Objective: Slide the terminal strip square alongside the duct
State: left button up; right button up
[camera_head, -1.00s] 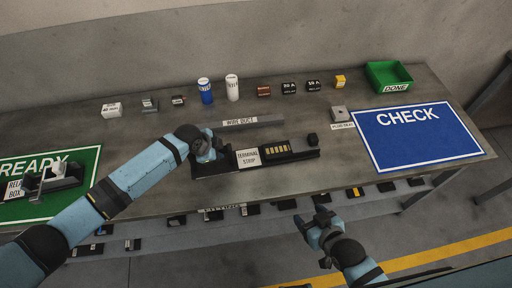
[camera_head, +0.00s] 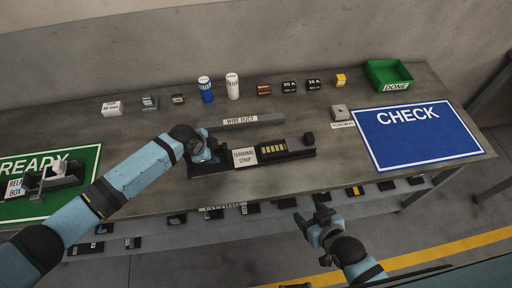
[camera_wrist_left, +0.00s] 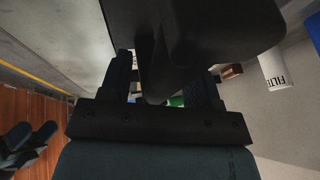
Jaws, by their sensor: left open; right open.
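The dark terminal strip (camera_head: 299,154), with a white label and a row of yellowish terminals, lies on the table. The grey wire duct (camera_head: 266,121) lies behind it, with a strip of bare table between them. The two look roughly parallel; I cannot tell whether they are exactly square. My left gripper (camera_head: 208,157) is at the strip's left end, open; its arm hides part of that end. In the left wrist view, a dark body, likely the strip (camera_wrist_left: 215,30), fills the top centre, with part of it between the open fingers. My right gripper (camera_head: 320,218) is open and empty off the table's front edge.
Blue and white cylinders (camera_head: 232,87) and several small blocks stand along the back. The blue CHECK mat (camera_head: 420,145) and green DONE bin (camera_head: 389,75) are at right, the green READY mat (camera_head: 88,160) at left.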

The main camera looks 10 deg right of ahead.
pick_arm(q)
jog(key=v, duration=1.2)
jog(key=s+d+f+n+t+h, duration=0.3)
jog(key=s+f+n+t, duration=0.15)
jog(key=s+n, duration=0.35)
jog(key=s+a+f+n+t+y, duration=0.3)
jog(key=s+a+n, duration=0.4)
jog(key=s+a, duration=0.5)
jog(key=s+f+y, duration=0.1)
jog(key=s+f, duration=0.1)
jog(key=s, duration=0.1)
jog(key=shift+a+f, duration=0.15)
jog(key=shift+a, duration=0.05)
jog(key=shift+t, duration=0.25)
dwell(0.6)
